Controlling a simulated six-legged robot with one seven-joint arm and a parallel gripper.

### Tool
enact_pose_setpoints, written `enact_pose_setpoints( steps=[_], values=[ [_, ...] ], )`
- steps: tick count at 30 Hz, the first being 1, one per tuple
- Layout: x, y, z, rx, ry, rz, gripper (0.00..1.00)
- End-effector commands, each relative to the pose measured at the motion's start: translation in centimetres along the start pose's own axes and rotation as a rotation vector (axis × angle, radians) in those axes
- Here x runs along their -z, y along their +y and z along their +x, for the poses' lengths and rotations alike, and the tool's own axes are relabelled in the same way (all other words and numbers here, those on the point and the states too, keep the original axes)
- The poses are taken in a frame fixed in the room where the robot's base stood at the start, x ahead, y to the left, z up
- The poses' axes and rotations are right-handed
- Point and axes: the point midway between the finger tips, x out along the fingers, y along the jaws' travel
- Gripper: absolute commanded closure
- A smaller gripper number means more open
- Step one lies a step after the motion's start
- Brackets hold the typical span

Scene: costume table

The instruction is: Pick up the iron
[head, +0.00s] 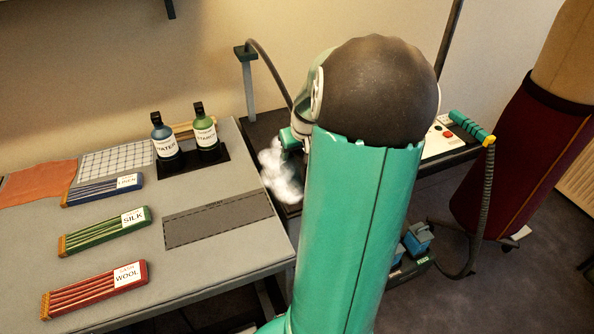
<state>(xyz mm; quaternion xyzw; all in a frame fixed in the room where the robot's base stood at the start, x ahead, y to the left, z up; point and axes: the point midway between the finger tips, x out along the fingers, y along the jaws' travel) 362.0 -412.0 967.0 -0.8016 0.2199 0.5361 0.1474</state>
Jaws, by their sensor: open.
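My own green arm with its dark round joint fills the middle of the head view and hides much of the dark station behind it. A small teal piece (290,140) shows at the left edge of my arm, just above a white cloud of steam (279,174). I cannot tell whether this piece belongs to the iron or to my arm. No clear outline of the iron shows. A dark hose (268,64) arches from a post down behind my arm. My gripper is hidden behind the arm.
A grey table (190,265) at left holds green silk (105,230), red wool (95,290) and linen (102,190) bundles and two bottles (204,134). A teal handle (468,126) with a hose lies at right. A dress form (524,160) stands far right.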

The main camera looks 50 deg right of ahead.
Motion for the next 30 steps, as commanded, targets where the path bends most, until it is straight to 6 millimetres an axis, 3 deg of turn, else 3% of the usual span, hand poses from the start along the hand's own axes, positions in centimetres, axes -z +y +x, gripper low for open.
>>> enact_pose_setpoints(
  steps=[4, 11, 19, 30],
  values=[
    [0.1, 0.0, 1.6, 0.000, 0.000, -0.001, 0.46],
    [0.1, 0.0, 1.8, -0.001, 0.001, 0.000, 0.46],
    [0.1, 0.0, 1.8, -0.001, 0.001, 0.000, 0.98],
    [0.1, 0.0, 1.8, -0.001, 0.001, 0.000, 1.00]
  ],
)
